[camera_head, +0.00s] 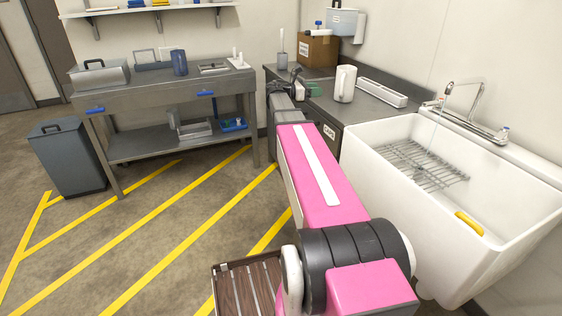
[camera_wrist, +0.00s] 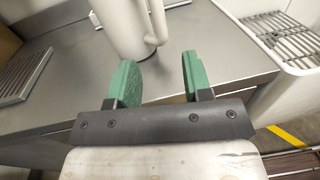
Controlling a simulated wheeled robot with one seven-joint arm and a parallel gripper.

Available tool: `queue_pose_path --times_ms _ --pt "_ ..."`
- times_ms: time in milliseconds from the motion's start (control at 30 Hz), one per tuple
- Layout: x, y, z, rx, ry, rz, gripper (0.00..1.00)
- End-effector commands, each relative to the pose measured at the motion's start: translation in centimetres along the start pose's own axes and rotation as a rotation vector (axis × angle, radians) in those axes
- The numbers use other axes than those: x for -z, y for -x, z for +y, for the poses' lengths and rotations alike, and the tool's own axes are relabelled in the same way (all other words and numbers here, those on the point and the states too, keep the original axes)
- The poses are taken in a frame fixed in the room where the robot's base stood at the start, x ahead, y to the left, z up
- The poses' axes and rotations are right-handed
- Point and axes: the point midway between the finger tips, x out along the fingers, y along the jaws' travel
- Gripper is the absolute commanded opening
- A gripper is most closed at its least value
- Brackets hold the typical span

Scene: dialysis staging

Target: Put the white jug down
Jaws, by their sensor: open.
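The white jug (camera_head: 345,84) stands upright on the grey counter (camera_head: 365,110) beside the sink. In the wrist view the jug (camera_wrist: 122,28) is just beyond my fingertips, its handle (camera_wrist: 157,20) on the right side. My gripper (camera_wrist: 158,66) is open, with green finger pads and nothing between them. The left finger overlaps the jug's base in the picture, and I cannot tell if it touches. In the head view my gripper (camera_head: 308,87) is low over the counter, left of the jug, partly hidden by my arm.
A white sink (camera_head: 380,165) with a wire rack (camera_head: 425,165), a tap (camera_head: 465,95) and a yellow sponge (camera_head: 469,223) is at right. A long white tray (camera_head: 382,93) lies right of the jug. A cardboard box (camera_head: 317,50) stands behind. A steel table (camera_head: 150,92) is at left.

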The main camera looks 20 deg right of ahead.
Motion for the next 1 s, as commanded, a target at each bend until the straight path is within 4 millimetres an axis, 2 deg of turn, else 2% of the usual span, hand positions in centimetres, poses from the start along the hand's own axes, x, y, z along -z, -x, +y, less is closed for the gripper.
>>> queue_pose_path --times_ms 167,367,500,633,700,800,900,1000 --pt "5.2 1.6 -2.3 -0.019 -0.135 0.164 0.46" --pt "14.6 5.9 -6.9 0.039 -0.41 0.495 0.46" --pt "21.3 10.5 -11.2 0.184 -0.631 0.753 0.46" --pt "26.6 15.4 -15.7 0.411 -0.828 0.969 0.46" --pt "28.7 18.1 -18.2 0.562 -0.92 1.061 0.46" --pt "30.9 21.6 -21.2 0.78 -1.027 1.15 0.46" --pt "32.2 24.3 -23.4 0.966 -1.098 1.197 0.46" --pt "32.8 25.9 -24.6 1.093 -1.138 1.213 0.46"
